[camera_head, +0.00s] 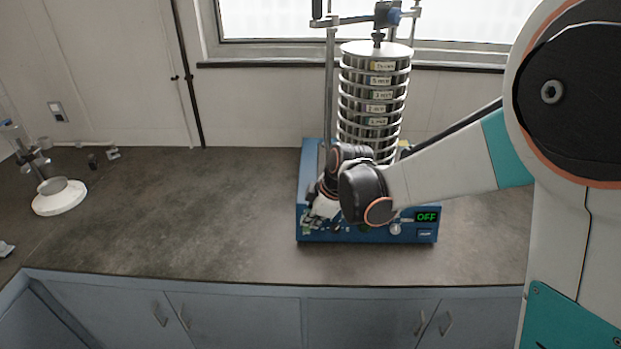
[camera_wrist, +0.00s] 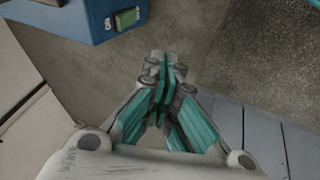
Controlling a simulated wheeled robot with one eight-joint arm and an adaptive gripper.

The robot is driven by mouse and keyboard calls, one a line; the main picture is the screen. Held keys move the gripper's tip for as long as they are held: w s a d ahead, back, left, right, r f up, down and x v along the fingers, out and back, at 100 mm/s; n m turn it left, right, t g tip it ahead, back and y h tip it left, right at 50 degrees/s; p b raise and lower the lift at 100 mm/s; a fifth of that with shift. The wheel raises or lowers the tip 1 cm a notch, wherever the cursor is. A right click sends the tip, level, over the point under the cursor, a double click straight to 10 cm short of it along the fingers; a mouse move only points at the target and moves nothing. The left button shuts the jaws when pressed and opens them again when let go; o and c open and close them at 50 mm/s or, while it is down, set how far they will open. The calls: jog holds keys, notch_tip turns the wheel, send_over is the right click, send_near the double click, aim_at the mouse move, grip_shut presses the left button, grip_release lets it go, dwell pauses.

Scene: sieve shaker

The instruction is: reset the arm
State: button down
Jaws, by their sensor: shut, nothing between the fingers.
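My arm reaches in from the right in the head view and ends in front of the blue sieve shaker (camera_head: 312,180). My gripper (camera_wrist: 168,62) is shut and empty in the wrist view, its teal-lined fingers together. In the wrist view its tips are below the corner of the shaker's blue base (camera_wrist: 88,22), with a green switch (camera_wrist: 126,18) beside the corner. In the head view my wrist hides part of the base's front, and the fingers are hard to make out. The shaker's display (camera_head: 427,217) reads OFF.
A stack of sieves (camera_head: 373,95) stands clamped on the shaker. The dark worktop (camera_head: 180,205) is clear to the left of it. A white round stand (camera_head: 60,197) is at the far left. Blue-grey cabinets (camera_head: 235,318) are below the counter edge, and a window is behind.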

jog(key=shift+r, duration=0.1)
jog(key=s+d+r+m+t+h, duration=0.1)
jog(key=s+d+r+m+t, duration=0.1)
jog(key=s+d+r+m, duration=0.75)
jog(key=s+d+r+m+h, duration=0.1)
jog(key=s+d+m, duration=0.2)
jog(key=s, duration=0.4)
jog(key=s+d+r+m+t+h, duration=0.1)
jog(key=s+d+m, duration=0.3)
jog(key=s+d, duration=0.2)
jog(key=s, duration=0.2)
jog(key=shift+s+d+r+t, duration=0.2)
jog(key=shift+s+d+t, duration=0.1)
jog(key=c, duration=2.3)
grip_release()
jog(key=shift+m, duration=0.25)
